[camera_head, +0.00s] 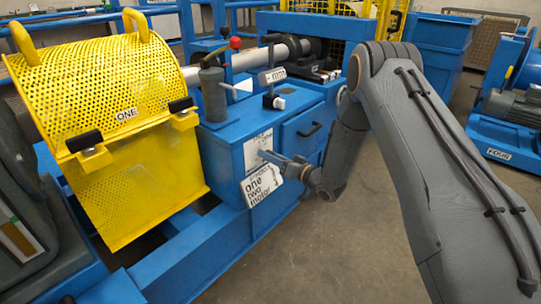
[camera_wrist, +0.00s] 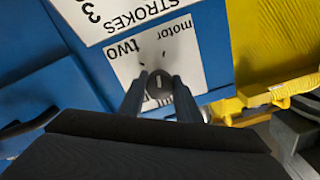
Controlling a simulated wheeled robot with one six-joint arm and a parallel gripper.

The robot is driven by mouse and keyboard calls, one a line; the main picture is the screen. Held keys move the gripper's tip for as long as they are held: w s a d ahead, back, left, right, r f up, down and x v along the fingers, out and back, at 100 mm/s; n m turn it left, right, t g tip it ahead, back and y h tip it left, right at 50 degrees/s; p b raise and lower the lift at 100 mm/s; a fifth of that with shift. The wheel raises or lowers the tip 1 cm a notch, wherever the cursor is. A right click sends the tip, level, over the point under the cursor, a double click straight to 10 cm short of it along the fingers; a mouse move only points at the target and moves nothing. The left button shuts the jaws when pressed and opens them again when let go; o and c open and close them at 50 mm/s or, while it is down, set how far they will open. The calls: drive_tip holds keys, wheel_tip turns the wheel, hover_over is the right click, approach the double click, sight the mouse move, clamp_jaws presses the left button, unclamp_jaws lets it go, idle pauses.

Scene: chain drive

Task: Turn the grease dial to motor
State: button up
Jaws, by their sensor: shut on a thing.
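The grease dial (camera_wrist: 159,84) is a small dark round knob with a pale pointer line, on a white plate (camera_wrist: 185,50) fixed to a blue cabinet. The plate's words "motor" and "two" read upside down in the wrist view. My gripper (camera_wrist: 160,90) has one finger on each side of the dial and is shut on it. The pointer's exact setting is hard to tell. In the head view my gripper (camera_head: 270,157) reaches the cabinet's front from the right and covers the dial. A white card (camera_head: 262,186) reading "one two motor" shows just below it.
A yellow mesh guard (camera_head: 100,85) marked "ONE" stands to the left. A grey-green hand pump (camera_head: 212,90) and a red-knobbed lever (camera_head: 235,43) rise above the cabinet (camera_head: 225,150). A drawer handle (camera_head: 310,129) lies right of the plate. Floor at lower centre is clear.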

drive_tip(key=shift+s+a+f+m+p, duration=0.1)
drive_tip(key=shift+m+p, duration=0.05)
drive_tip(key=shift+m, duration=0.65)
drive_tip(key=shift+s+a+f+m+p, duration=0.1)
drive_tip(key=shift+m+p, duration=0.05)
drive_tip(key=shift+m, duration=0.65)
drive_tip(key=o, duration=1.1)
drive_tip(key=shift+r, duration=0.1)
drive_tip(key=shift+c, duration=0.2)
drive_tip(key=shift+w+d, duration=0.1)
drive_tip(key=shift+d, duration=0.05)
drive_tip(key=shift+d, duration=0.2)
drive_tip(key=v, duration=0.7)
drive_tip(key=shift+s+p, duration=0.25)
drive_tip(key=shift+p, duration=0.15)
